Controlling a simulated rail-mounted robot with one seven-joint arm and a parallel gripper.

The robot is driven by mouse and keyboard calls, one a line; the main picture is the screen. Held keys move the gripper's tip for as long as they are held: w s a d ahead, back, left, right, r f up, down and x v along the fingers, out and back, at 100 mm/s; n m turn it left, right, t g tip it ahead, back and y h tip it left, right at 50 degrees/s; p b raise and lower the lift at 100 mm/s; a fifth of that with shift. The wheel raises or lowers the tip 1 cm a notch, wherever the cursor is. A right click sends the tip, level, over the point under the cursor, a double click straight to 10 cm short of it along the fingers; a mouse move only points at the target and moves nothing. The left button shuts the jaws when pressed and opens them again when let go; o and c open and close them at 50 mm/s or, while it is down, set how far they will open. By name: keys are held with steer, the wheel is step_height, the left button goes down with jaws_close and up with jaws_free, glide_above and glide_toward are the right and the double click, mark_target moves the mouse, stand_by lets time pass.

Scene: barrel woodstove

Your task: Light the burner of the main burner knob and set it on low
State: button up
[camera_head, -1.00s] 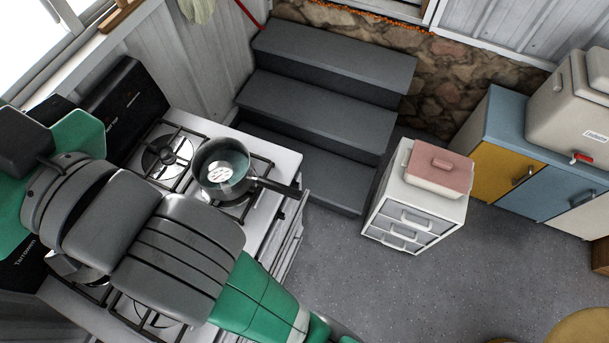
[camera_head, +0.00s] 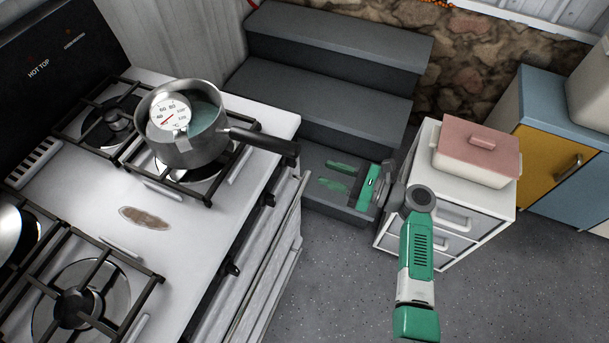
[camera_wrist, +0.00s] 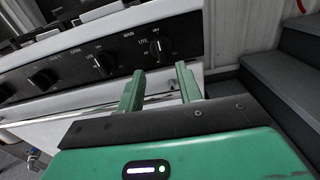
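The stove's black front panel shows in the wrist view with a row of dark knobs. The rightmost knob (camera_wrist: 158,45) is near the printed "MAIN" and "LITE" marks; another knob (camera_wrist: 103,65) sits to its left. The head view shows two knobs edge-on, one near the stove's right corner (camera_head: 268,200). A grey pot (camera_head: 185,140) with a round dial thermometer stands on the right-hand burner (camera_head: 208,172), hiding much of it. My gripper (camera_head: 328,176) is open and empty in front of the stove. In the wrist view its fingers (camera_wrist: 160,83) point towards the rightmost knob, apart from it.
Dark grey steps (camera_head: 325,90) rise behind my gripper. A white drawer unit (camera_head: 450,225) with a pink-lidded dish (camera_head: 478,150) stands close to its right. A pale oven front with a handle (camera_head: 265,270) lies below the knobs. The floor in front is clear.

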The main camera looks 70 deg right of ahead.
mark_target(290, 160)
steer(key=w, duration=0.2)
steer(key=w+b, duration=0.1)
steer(key=w, duration=0.1)
steer(key=w+b, duration=0.1)
steer(key=w, duration=0.2)
steer(key=shift+d+r, duration=0.1)
steer(key=shift+r, duration=0.2)
steer(key=shift+w+r, duration=0.1)
steer(key=shift+w, duration=0.6)
jaws_close()
